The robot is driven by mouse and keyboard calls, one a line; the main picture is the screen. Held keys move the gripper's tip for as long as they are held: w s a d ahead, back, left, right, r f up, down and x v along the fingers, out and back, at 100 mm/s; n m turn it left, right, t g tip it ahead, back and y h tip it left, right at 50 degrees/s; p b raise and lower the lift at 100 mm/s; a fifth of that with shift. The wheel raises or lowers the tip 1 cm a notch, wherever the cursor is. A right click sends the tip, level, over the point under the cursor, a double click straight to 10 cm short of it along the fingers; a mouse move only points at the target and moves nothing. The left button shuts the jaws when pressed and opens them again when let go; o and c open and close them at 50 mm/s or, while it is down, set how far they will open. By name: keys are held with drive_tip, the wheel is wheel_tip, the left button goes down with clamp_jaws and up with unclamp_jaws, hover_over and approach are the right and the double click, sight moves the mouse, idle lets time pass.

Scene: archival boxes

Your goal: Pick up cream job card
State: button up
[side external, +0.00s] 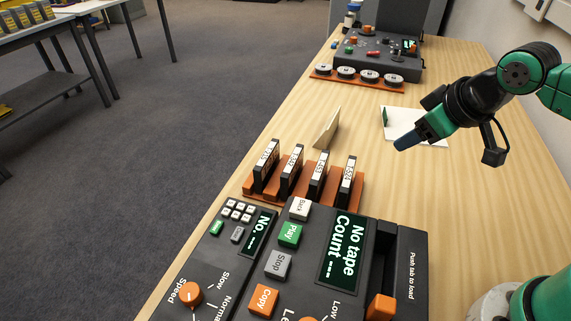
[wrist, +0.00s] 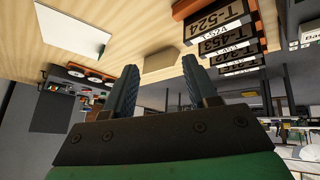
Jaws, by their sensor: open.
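The cream job card (side external: 326,128) stands tilted on the wooden table, just behind the row of tape cassettes in the side view. In the wrist view the cream card (wrist: 160,63) shows beyond my fingertips, in the gap between them. My gripper (side external: 405,142) is open and empty, to the right of the card and apart from it in the side view. Its two dark fingers (wrist: 159,78) are spread in the wrist view. How high my fingertips are above the table is hard to tell.
Black tape cassettes (side external: 291,170) stand in an orange rack close to the card. A white sheet (side external: 428,135) lies partly behind my gripper. A dark console (side external: 230,262) fills the front; another machine (side external: 378,55) and a reel rack (side external: 345,82) stand farther back.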

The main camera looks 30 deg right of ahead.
drive_tip(key=w+n+h, duration=0.3)
drive_tip(key=w+n, duration=0.3)
drive_tip(key=n, duration=0.2)
drive_tip(key=n+t+h, duration=0.2)
drive_tip(key=n+h, duration=0.4)
drive_tip(key=n, duration=0.9)
approach(333, 118)
drive_tip(key=s+a, duration=0.2)
drive_tip(key=shift+w, duration=0.25)
drive_tip(key=shift+w+f+n, duration=0.15)
drive_tip(key=shift+n, duration=0.15)
drive_tip(key=x, duration=0.5)
drive_tip(key=shift+w+d, duration=0.1)
drive_tip(key=shift+d, duration=0.2)
drive_tip(key=x, duration=0.6)
drive_tip(key=shift+w+d+r, duration=0.15)
drive_tip(key=shift+r, duration=0.2)
clamp_jaws()
